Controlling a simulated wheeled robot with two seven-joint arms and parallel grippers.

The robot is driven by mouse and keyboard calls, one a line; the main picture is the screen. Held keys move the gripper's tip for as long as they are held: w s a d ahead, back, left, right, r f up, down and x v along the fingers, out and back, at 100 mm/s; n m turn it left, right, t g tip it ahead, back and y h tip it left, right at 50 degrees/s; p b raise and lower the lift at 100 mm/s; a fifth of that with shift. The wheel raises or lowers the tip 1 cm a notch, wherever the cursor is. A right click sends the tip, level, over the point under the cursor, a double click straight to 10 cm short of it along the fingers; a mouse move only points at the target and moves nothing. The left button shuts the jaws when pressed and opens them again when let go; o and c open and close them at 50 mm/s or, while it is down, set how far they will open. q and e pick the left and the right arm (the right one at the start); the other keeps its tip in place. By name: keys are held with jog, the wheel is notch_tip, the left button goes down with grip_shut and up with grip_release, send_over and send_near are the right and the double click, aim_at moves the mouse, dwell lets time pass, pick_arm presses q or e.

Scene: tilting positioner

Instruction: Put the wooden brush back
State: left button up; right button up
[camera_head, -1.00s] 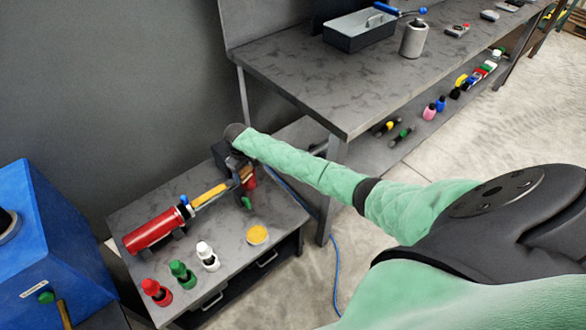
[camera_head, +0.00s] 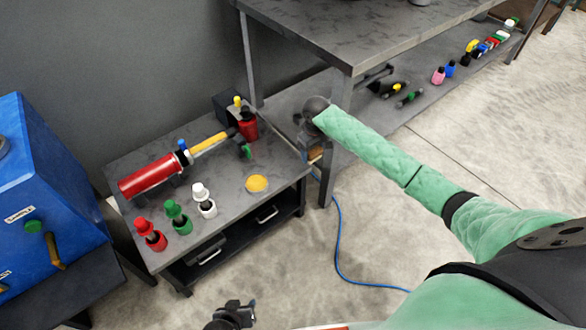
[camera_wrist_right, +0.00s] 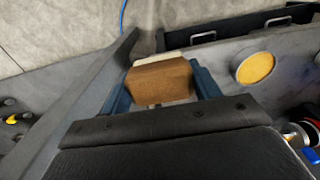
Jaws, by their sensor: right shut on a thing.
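The wooden brush is a brown block (camera_wrist_right: 160,82) with a pale strip along its far side in the right wrist view. My right gripper (camera_wrist_right: 163,92) is shut on it, with one blue finger on each side. In the head view my right gripper (camera_head: 312,145) is beside the right edge of the small grey table. A bit of the brush (camera_head: 316,155) shows under it, mostly hidden by the gripper. My left gripper (camera_head: 232,314) is dark and at the bottom edge; I cannot tell its opening.
The small table (camera_head: 232,190) holds a red cylinder (camera_head: 150,176), several bottles and a yellow disc (camera_head: 257,184). The tall bench's leg (camera_head: 336,140) stands close to my right gripper. Its lower shelf (camera_head: 400,112) carries tools and small bottles. A blue cable (camera_head: 338,250) lies on the floor.

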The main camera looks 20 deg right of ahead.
send_over(286, 166)
notch_tip(286, 166, down, 7)
jog(key=shift+w+d+r, duration=0.1)
jog(key=shift+r, duration=0.05)
pick_arm(q)
jog(key=shift+f, duration=0.55)
pick_arm(e)
jog(key=shift+f, duration=2)
jog(key=shift+f, duration=0.1)
jog(key=o, duration=0.9)
pick_arm(q)
jog(key=shift+r, duration=0.1)
